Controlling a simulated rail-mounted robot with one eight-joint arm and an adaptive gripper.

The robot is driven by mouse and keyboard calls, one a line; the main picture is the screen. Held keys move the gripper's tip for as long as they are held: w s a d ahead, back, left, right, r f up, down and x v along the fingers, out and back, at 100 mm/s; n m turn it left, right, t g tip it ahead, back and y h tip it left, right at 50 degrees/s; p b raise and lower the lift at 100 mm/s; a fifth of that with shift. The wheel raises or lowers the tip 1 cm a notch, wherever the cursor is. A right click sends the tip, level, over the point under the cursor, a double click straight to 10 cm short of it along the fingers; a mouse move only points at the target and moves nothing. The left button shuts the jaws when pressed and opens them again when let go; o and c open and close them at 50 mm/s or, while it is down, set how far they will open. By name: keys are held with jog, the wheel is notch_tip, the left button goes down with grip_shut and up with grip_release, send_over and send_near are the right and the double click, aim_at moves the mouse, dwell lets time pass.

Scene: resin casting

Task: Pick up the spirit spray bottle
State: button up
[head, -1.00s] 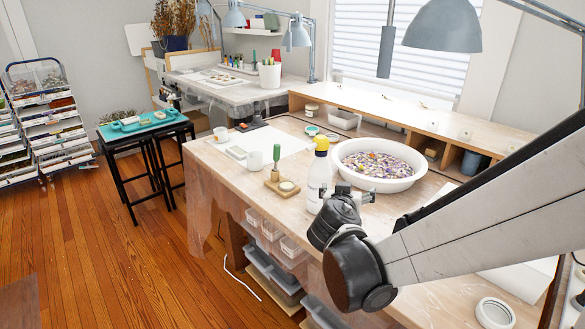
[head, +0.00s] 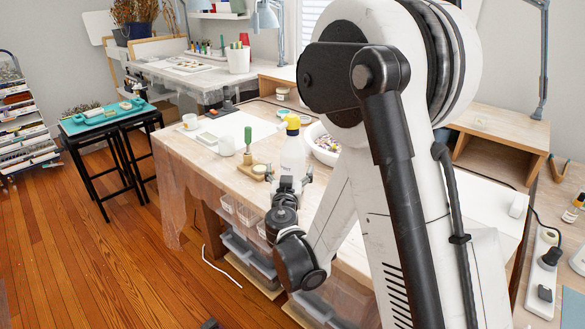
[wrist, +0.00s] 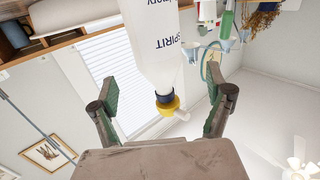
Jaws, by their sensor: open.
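The spirit spray bottle (head: 293,153) is white with a yellow top and stands upright near the front edge of the workbench. In the wrist view the green-padded fingers of my gripper (wrist: 162,100) are spread on either side of the bottle, with gaps showing. The bottle's base is hidden behind my gripper in the head view.
A white bowl (head: 322,154) of colourful bits is close behind on the right, partly hidden by my arm. White paper (head: 250,122) lies farther back.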

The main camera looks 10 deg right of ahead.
aim_at(293, 156)
jog(key=shift+b+x, duration=0.7)
jog(key=shift+x, duration=3.7)
jog(key=shift+d, duration=0.15)
jog(key=shift+s, duration=0.1)
jog(key=shift+c, duration=0.5)
jog(key=c, duration=1.5)
